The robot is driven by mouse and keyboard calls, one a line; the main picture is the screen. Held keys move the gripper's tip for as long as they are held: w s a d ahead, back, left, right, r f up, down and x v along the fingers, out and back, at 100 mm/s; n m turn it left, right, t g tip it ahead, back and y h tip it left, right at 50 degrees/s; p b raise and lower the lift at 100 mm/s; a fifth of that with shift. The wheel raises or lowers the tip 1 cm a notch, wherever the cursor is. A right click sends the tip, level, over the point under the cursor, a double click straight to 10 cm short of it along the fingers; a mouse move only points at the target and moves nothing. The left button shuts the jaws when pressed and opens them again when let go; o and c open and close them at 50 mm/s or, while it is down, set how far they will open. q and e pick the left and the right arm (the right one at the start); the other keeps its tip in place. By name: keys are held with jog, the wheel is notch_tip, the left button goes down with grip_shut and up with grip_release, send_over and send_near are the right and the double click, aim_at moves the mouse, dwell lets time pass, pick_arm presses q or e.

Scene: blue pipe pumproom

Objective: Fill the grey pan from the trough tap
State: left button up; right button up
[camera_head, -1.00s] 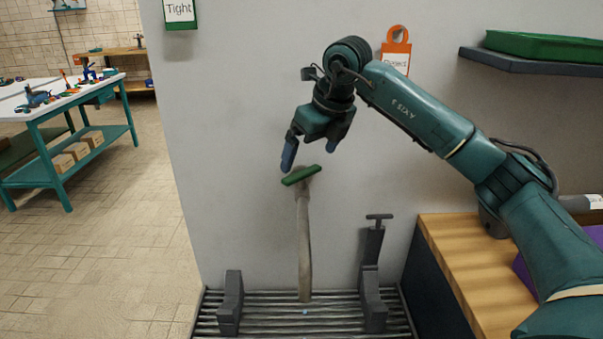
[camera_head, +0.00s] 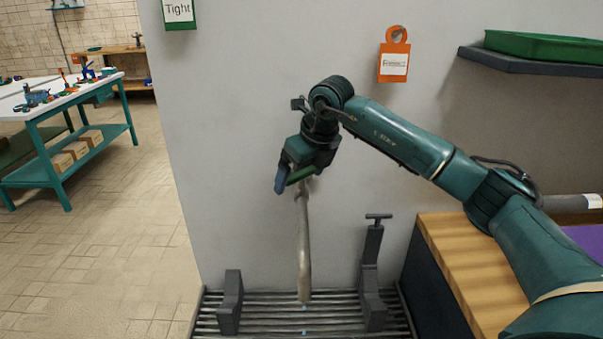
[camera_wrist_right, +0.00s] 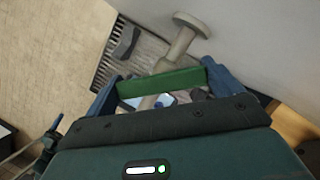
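The tap is a pale grey pipe (camera_head: 304,250) with a green bar handle (camera_head: 302,174) at its upper end, in front of the wall above a slatted trough grate (camera_head: 275,318). In the right wrist view the green handle (camera_wrist_right: 160,83) lies lengthwise across the gap between my right gripper's (camera_wrist_right: 160,85) blue fingers. The fingers are wide apart, one by each end of the handle; contact is not clear. In the head view my right gripper (camera_head: 296,180) is at the handle. I cannot make out a grey pan. My left gripper is not in view.
Dark grey brackets (camera_head: 230,302) stand at both sides of the grate; the right one has a T-shaped post (camera_head: 375,245). A wooden counter (camera_head: 465,275) is at the right, under a shelf (camera_head: 530,62) holding a green tray. Open floor is at the left.

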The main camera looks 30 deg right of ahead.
jog(key=shift+c, duration=1.3)
jog(key=shift+n+y, duration=0.3)
jog(key=shift+n, duration=0.4)
jog(key=o, duration=0.7)
jog(key=v, duration=1.3)
jog(key=shift+r, duration=0.2)
